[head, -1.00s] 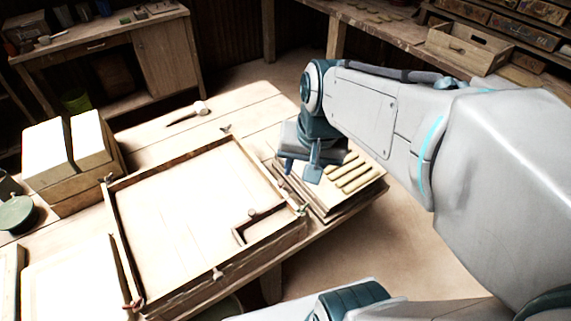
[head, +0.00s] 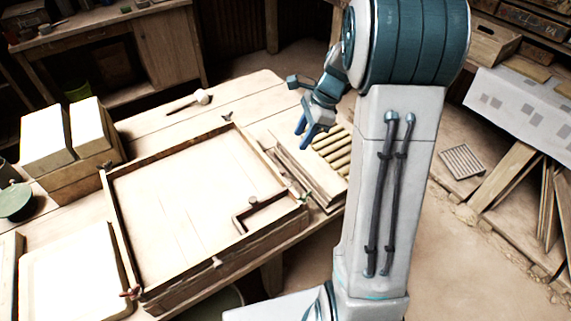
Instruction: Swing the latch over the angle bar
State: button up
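A dark L-shaped angle bar (head: 262,217) lies in the near right corner of the wooden frame, with a small round knob at its far arm. Several small latch-like fittings sit along the frame's rim; one (head: 217,262) is on the near edge and a greenish one (head: 303,196) is at the right corner. I cannot tell which is the task's latch. None visibly lies across the bar. My gripper (head: 305,130) is up and beyond the frame's right side, above the slats. It looks open and empty, with its blue fingers apart, touching nothing I can make out.
The wooden frame (head: 180,277) stands on the workbench. Yellowish slats (head: 332,150) on boards lie close to its right. A mallet (head: 197,99) lies behind, pale blocks (head: 55,140) stand left, and a pale slab (head: 70,275) lies near left. Space above the frame is clear.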

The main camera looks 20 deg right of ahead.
aim_at(283, 170)
jog(key=p+x, duration=0.1)
jog(key=x, duration=1.1)
jog(key=shift+f, duration=0.1)
grip_shut()
